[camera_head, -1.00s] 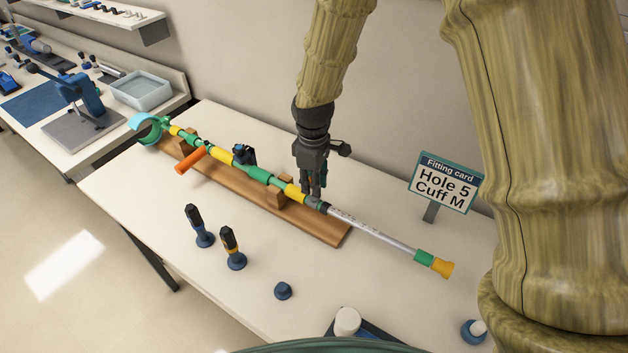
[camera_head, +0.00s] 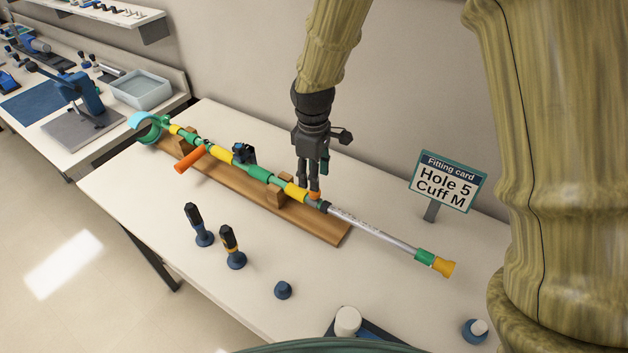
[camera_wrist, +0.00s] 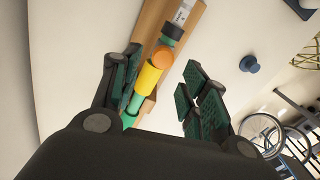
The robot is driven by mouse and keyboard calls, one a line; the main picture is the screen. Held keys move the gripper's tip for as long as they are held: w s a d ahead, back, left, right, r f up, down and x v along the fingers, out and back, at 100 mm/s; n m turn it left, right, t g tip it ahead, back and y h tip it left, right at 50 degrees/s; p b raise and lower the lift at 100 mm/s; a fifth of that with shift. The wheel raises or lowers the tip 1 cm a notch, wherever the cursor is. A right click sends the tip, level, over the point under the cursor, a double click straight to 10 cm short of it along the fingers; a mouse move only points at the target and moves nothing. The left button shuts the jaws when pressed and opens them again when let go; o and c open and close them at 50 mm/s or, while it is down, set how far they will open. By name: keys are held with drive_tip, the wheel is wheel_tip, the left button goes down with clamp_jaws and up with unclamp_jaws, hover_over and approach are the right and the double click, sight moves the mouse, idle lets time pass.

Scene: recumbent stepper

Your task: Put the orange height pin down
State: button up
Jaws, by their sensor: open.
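The crutch (camera_head: 262,174) lies along a wooden cradle (camera_head: 236,192), with green and yellow sleeves, a cuff at the far left and a grey lower tube on the right. The orange height pin (camera_head: 315,195) sits at the crutch tube near the dark collar. In the wrist view its round orange head (camera_wrist: 163,57) shows on the tube beside the yellow sleeve. My gripper (camera_head: 309,187) is directly above the pin. The pin's shaft is hidden.
A fitting card (camera_head: 446,182) reading "Hole 5, Cuff M" stands at the right. Two dark-handled tools (camera_head: 198,225) (camera_head: 232,247) and a blue knob (camera_head: 283,290) stand in front of the cradle. The orange handgrip (camera_head: 189,160) juts out left.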

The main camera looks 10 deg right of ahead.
wheel_tip(320, 180, up, 10)
drive_tip(key=b, duration=0.2)
drive_tip(key=shift+b, duration=0.4)
